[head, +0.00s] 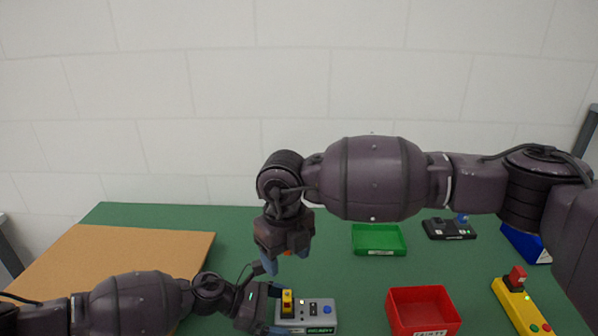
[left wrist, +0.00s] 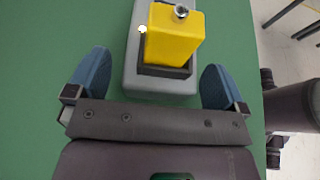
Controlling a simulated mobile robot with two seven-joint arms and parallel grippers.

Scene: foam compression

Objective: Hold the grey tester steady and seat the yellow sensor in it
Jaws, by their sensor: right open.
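The grey tester (head: 322,312) lies at the front centre of the green table, with a lit green display and a blue button. The yellow sensor (head: 287,302) stands at its left end; in the left wrist view the sensor (left wrist: 175,40) sits over a dark recess and looks slightly askew. I cannot tell how deep it sits. My left gripper (left wrist: 155,61) is open, its blue fingers either side of the tester's near end with gaps. My right gripper (head: 286,258) is open, pointing down above and behind the tester, clear of the sensor. A small orange spot shows between its fingers.
A red bin (head: 422,304) stands right of the tester, a green tray (head: 377,240) behind it. A black device (head: 449,229), a blue bin (head: 527,243) and a yellow box with a red block (head: 520,303) are further right. A brown board (head: 120,255) covers the left.

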